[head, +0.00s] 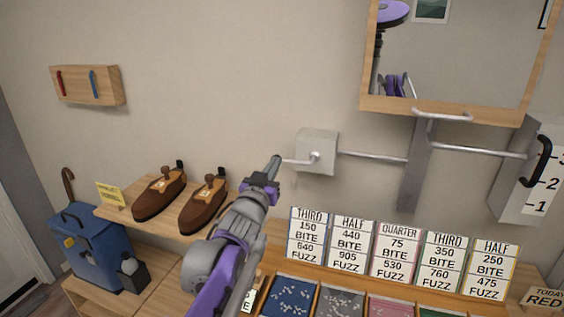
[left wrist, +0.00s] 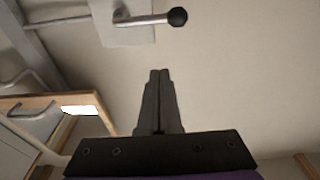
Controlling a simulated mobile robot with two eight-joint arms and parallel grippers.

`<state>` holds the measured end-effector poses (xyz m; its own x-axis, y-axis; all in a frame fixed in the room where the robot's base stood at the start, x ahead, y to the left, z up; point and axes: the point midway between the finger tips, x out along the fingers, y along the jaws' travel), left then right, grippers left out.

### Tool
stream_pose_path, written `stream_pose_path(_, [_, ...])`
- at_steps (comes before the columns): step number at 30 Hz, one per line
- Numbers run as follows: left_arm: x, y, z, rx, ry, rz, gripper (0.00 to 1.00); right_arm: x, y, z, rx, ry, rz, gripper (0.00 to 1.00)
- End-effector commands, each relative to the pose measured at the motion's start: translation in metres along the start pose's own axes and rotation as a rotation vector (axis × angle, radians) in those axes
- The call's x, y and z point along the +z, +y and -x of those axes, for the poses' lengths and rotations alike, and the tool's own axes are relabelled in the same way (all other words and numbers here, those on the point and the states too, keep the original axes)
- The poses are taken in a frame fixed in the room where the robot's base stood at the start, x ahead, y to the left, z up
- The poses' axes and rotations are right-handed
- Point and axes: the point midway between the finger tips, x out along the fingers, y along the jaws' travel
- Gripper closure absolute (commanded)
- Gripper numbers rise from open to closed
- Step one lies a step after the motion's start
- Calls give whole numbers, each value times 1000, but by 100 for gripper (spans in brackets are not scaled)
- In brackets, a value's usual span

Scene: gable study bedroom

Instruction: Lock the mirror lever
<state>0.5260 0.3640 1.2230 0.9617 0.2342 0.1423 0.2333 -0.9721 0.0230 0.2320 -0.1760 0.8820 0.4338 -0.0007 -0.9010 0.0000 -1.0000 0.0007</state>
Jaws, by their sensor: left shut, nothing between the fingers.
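The mirror lever (head: 298,161) is a thin metal handle that sticks out to the left from a square grey wall plate (head: 322,141). In the left wrist view the lever (left wrist: 145,19) ends in a black ball knob (left wrist: 177,16). The wood-framed mirror (head: 455,55) hangs at upper right, with a metal handle at its lower edge. My left gripper (head: 275,162) is shut and empty, its tips close to the lever's free end in the head view. In the left wrist view its fingers (left wrist: 160,75) show apart from the knob. My right gripper is not in view.
A metal rod (head: 372,157) runs right from the plate to a grey wall bracket (head: 415,170). A numbered box with a black handle (head: 541,162) is at far right. Lettered cards (head: 349,245) and trays line the desk below. Brown shoes (head: 204,203) stand on a shelf at left.

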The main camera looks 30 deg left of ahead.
Motion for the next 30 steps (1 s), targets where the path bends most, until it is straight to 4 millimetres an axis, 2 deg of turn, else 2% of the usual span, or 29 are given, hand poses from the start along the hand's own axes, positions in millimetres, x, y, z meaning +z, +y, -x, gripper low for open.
stream_pose_path(11, [0, 0, -6, 0, -2, 0, 100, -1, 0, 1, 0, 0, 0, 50])
stream_pose_path(17, [0, 1, -37, 1, -2, 0, 100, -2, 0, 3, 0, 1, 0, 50])
stream_pose_path(27, [0, 1, -104, 0, -1, 0, 100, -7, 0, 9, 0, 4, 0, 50])
stream_pose_path(30, [19, 1, -93, 0, -2, 0, 100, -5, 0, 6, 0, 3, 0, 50])
